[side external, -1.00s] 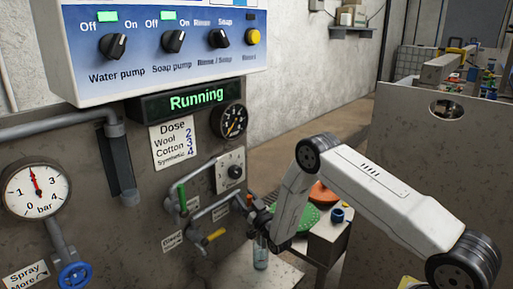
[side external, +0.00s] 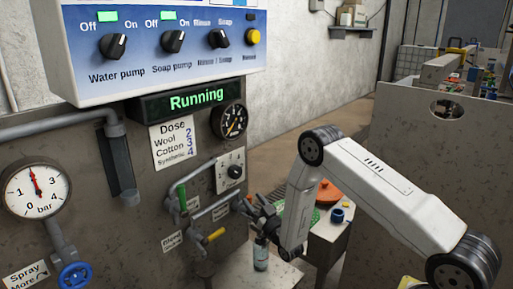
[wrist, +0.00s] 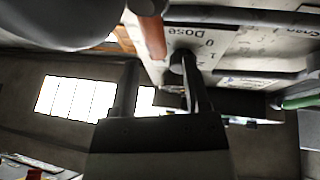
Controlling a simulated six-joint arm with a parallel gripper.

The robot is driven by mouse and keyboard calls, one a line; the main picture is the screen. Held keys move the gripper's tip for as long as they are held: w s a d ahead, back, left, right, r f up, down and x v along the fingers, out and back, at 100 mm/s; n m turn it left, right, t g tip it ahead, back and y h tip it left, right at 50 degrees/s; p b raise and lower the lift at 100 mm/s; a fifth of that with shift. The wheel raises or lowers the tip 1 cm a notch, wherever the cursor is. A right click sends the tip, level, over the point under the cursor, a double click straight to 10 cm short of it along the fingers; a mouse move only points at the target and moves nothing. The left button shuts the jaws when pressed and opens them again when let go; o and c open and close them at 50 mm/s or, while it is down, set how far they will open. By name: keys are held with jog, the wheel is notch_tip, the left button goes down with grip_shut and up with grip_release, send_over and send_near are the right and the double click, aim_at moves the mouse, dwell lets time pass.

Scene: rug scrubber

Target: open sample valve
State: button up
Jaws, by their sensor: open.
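The sample valve is not clearly labelled in view. A small reddish handle (side external: 249,199), probably its lever, shows at the panel's right edge, above a clear glass (side external: 261,254). In the wrist view an orange-brown handle (wrist: 152,37) hangs close beyond my fingers. My gripper (side external: 262,216) is open and empty, just below and right of that reddish handle. Its two dark fingers (wrist: 157,80) are spread in the wrist view. I cannot tell whether a finger touches the handle. The valve body is partly hidden.
A green-handled valve (side external: 182,198) and a yellow-handled valve (side external: 215,235) sit on pipes left of my gripper. A dose dial (side external: 234,171) is above. A small table (side external: 325,232) with an orange disc (side external: 328,192) stands behind my arm.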

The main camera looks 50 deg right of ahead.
jog(key=shift+r, duration=2.1)
jog(key=v, duration=0.6)
jog(key=s+a+r+n+g+y, duration=0.1)
jog(key=s+a+g, duration=0.3)
jog(key=s+g, duration=0.5)
jog(key=s+a+r+n+g+y, duration=0.1)
jog(key=s+a+r+g+y, duration=0.1)
jog(key=s+a+g, duration=0.3)
jog(key=s+g+y, duration=0.1)
jog(key=s+g, duration=0.3)
jog(key=g, duration=0.1)
jog(key=shift+s+g, duration=0.25)
jog(key=shift+g, duration=0.05)
